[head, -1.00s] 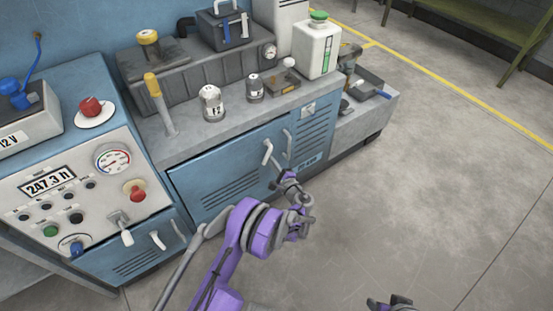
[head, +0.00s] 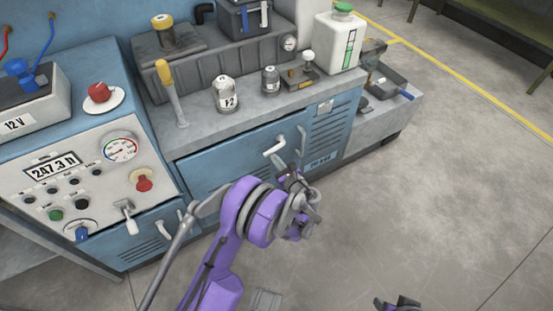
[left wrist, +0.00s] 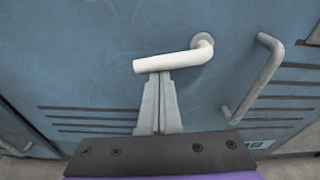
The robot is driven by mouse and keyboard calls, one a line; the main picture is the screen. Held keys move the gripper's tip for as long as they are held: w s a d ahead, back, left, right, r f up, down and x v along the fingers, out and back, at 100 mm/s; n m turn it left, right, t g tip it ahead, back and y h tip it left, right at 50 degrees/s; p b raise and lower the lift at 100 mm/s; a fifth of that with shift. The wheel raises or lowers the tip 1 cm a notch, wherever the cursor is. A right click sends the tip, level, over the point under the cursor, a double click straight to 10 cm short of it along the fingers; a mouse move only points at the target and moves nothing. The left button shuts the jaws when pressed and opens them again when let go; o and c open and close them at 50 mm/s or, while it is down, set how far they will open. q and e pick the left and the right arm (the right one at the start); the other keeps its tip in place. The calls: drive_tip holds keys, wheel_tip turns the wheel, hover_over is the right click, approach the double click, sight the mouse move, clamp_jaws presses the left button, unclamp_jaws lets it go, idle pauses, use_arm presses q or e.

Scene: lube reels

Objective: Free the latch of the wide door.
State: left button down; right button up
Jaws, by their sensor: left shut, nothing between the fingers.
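The wide door (head: 225,168) is a blue panel under the grey bench and looks closed. Its latch is a pale lever (head: 274,147) near the door's right side. In the left wrist view the lever (left wrist: 175,62) lies nearly level, its free end to the left and slightly lower than its pivot. My left gripper (left wrist: 160,78) is shut and empty, its fingertips right under the lever's free half; they seem to touch it. My right gripper (head: 398,304) shows only partly at the bottom edge.
A fixed grey pull handle (left wrist: 256,78) stands right of the lever. A control cabinet (head: 85,180) with its own small door (head: 150,245) is at the left. Bottles and canisters stand on the bench (head: 205,125). The floor at right is clear.

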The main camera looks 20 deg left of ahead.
use_arm(q)
drive_tip(key=shift+r+m, duration=0.15)
drive_tip(key=shift+m, duration=0.15)
drive_tip(key=shift+s+a+r, duration=0.1)
drive_tip(key=shift+s+r, duration=0.05)
drive_tip(key=shift+r, duration=0.2)
idle(0.3)
drive_tip(key=shift+a+f+b, duration=0.15)
drive_tip(key=shift+f+b, duration=0.4)
drive_tip(key=shift+f, duration=0.05)
drive_tip(key=s+d+f+p, duration=0.1)
drive_tip(key=s+d, duration=0.4)
drive_tip(key=d, duration=0.2)
drive_tip(key=shift+s+d+f, duration=0.15)
drive_tip(key=shift+s+d, duration=0.05)
drive_tip(key=shift+s, duration=0.1)
use_arm(e)
drive_tip(key=shift+s+d, duration=0.2)
drive_tip(key=shift+s, duration=0.2)
